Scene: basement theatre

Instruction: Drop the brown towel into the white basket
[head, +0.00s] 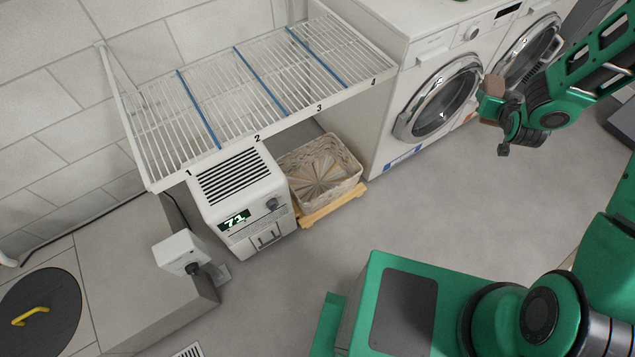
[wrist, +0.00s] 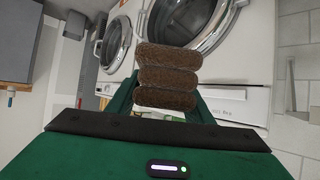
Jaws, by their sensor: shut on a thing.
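The brown towel (wrist: 167,78) is folded into stacked rolls and shows in the middle of the wrist view, between the green fingers of my gripper (wrist: 165,105). In the head view the towel (head: 494,86) is a small brown block at the end of my gripper (head: 487,103), in front of the washing machines. My gripper is shut on it and holds it in the air. The white basket (head: 358,170) is an open, empty woven basket on a low wooden stand under the wire rack. It lies left of my gripper and lower. The wrist view does not show the basket.
A white wire rack (head: 262,85) with numbered sections and blue dividers overhangs the back of the basket. A white dehumidifier-like box (head: 243,207) stands directly left of the basket. A front-loading washer (head: 437,100) stands to its right. The floor (head: 420,205) in front is clear.

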